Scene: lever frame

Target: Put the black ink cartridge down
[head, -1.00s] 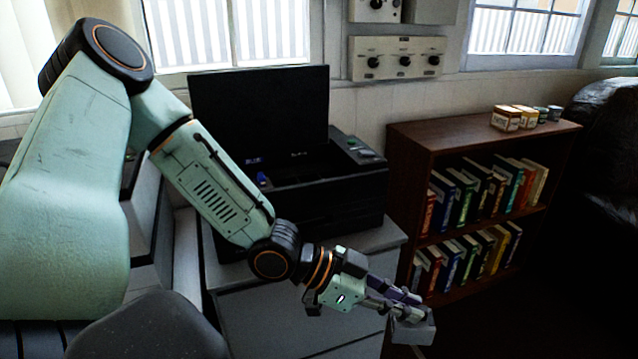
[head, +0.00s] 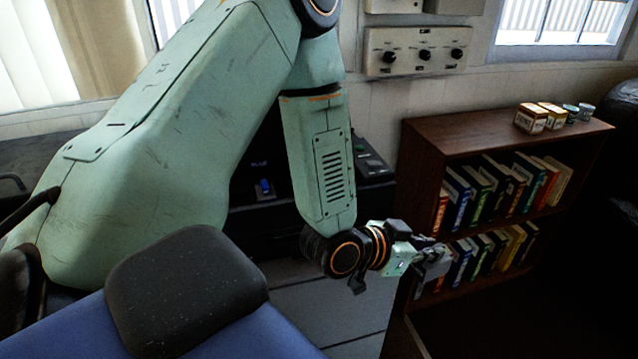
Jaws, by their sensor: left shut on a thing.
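My left gripper (head: 422,249) is at the lower middle, in front of the bookcase. It is shut on a small dark grey block, the ink cartridge (head: 436,264), and holds it in the air, touching nothing else that I can see. The black printer (head: 375,172) stands behind my left arm, which hides most of it. A small blue piece (head: 265,187) shows inside its open part. My right gripper is out of view.
A brown bookcase (head: 425,137) with several books stands at the right, with small boxes (head: 531,118) and tins (head: 585,112) on top. A control panel (head: 416,52) hangs on the wall. The lower right floor is dark.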

